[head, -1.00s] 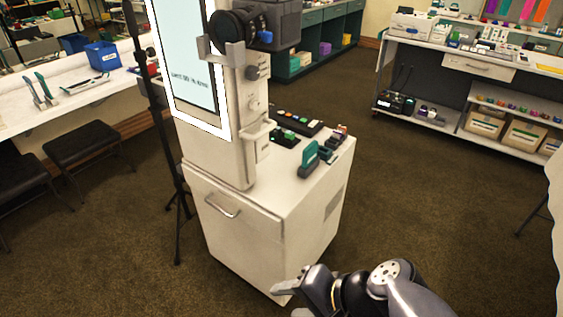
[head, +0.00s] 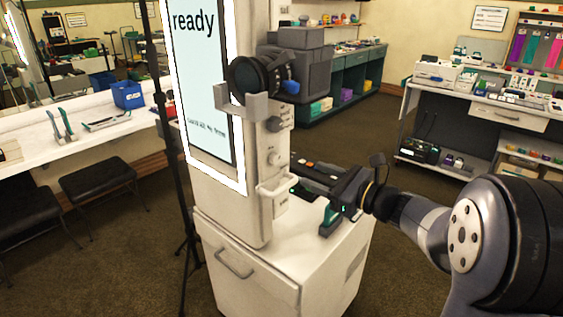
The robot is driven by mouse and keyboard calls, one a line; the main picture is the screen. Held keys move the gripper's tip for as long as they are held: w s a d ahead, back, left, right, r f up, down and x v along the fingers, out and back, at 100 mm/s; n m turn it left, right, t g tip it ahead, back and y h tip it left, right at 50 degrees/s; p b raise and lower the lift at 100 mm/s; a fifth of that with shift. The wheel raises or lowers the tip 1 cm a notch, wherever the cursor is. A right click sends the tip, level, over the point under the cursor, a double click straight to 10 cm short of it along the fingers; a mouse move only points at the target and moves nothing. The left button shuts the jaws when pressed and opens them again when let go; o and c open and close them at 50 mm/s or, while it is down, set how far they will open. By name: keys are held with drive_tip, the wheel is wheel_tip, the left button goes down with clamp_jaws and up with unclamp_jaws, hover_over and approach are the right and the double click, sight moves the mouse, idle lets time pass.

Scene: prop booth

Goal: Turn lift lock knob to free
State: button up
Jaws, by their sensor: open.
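The white upright booth column (head: 257,100) stands on a white cabinet. Labels there are too small to read, so I cannot tell which is the lift lock knob. My gripper (head: 322,183) is open, over the cabinet top to the right of the column and apart from both knobs. Its fingertips are hard to separate from the dark items behind them.
A pale handle (head: 276,187) juts from the column's lower right side. A camera unit (head: 300,68) sits higher up. A black stand (head: 172,130) is left of the column.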

sight(278, 160)
drive_tip(key=p+x, duration=0.1)
drive_tip(key=x, duration=0.9)
drive_tip(key=shift+w+a, duration=0.1)
drive_tip(key=shift+a, duration=0.15)
drive_tip(key=shift+c, duration=0.6)
drive_tip(key=c, duration=0.9)
